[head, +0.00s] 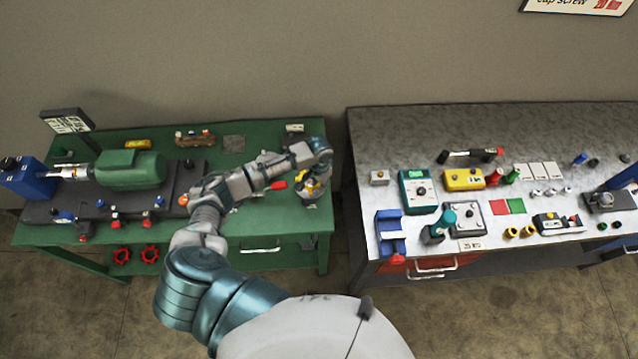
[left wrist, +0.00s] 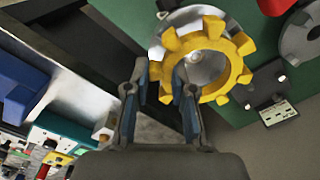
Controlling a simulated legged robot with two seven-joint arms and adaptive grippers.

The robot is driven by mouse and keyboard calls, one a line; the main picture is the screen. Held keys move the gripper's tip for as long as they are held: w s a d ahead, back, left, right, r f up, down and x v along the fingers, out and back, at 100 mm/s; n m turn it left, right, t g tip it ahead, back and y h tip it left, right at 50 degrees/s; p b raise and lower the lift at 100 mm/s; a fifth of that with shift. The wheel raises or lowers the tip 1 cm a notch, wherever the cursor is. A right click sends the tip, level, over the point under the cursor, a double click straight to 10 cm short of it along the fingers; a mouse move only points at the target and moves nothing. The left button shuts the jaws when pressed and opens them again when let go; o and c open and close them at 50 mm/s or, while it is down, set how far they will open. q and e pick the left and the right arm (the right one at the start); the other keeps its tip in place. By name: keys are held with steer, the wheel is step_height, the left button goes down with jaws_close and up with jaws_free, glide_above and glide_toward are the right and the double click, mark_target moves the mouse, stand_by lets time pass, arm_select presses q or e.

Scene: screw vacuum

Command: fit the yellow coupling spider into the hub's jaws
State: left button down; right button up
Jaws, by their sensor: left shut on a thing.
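The yellow coupling spider (left wrist: 243,75) is a toothed ring with a round central opening. My left gripper (left wrist: 160,75) is shut on one of its lobes at the ring's left side. A grey round hub (left wrist: 190,14) shows partly behind the spider, with a pale round part visible through the ring's opening. I cannot tell whether the spider touches the hub's jaws. In the head view, my left gripper (head: 319,174) is at the green bench's right end, and the spider (head: 309,186) is a small yellow patch just below it. My right gripper is not in view.
The green bench (head: 270,140) carries a green motor (head: 130,171) at its left. A second grey round part (left wrist: 303,40) is near the spider. The grey bench (head: 400,130) to the right, across a narrow gap, holds many tools and small parts.

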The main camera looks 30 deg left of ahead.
arm_select(q)
steer(key=shift+f, duration=0.3)
steer(key=shift+r, duration=0.3)
stand_by(0.9)
steer(key=shift+f, duration=0.3)
stand_by(1.0)
steer(key=shift+r, duration=0.35)
steer(key=shift+a, duration=0.1)
stand_by(1.2)
steer(key=shift+f, duration=0.35)
stand_by(0.4)
steer(key=shift+r, duration=0.35)
